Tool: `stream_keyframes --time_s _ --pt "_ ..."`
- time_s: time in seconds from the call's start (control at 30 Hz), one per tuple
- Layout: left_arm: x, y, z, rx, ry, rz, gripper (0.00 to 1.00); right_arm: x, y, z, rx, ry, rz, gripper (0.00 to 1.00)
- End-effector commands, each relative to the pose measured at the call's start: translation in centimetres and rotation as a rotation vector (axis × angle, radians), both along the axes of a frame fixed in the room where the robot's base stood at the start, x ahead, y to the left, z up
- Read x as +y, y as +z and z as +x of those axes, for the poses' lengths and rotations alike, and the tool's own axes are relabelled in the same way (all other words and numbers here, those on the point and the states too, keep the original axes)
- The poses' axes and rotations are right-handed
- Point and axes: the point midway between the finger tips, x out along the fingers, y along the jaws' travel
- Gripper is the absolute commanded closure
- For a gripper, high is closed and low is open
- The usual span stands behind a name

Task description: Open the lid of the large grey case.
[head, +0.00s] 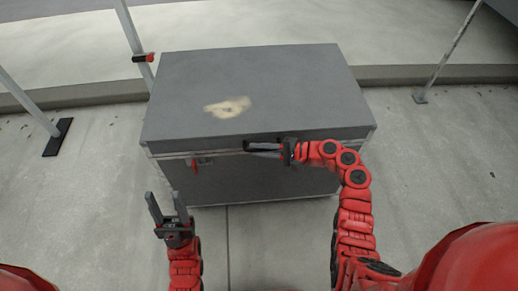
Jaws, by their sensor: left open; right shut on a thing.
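The large grey case (300,85) stands on the concrete floor in front of me, and its lid is down. The lid top has a pale worn patch. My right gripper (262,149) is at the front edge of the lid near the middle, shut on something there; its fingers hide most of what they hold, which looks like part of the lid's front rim. A red latch (194,166) shows on the case front at the left. My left gripper (165,208) is open and empty, in front of the case's left part and apart from it.
A grey pole with a red clamp (143,57) rises behind the case at the left. Other stand legs have feet at the far left (58,137) and the right (420,97). A low kerb (400,74) runs behind the case.

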Motion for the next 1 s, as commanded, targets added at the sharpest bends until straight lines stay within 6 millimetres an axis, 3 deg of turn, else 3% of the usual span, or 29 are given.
stream_keyframes --time_s 1.0 --pt "0.0 0.67 -0.01 0.0 0.0 0.0 0.5 -0.04 0.58 0.04 0.007 -0.001 -0.001 1.0"
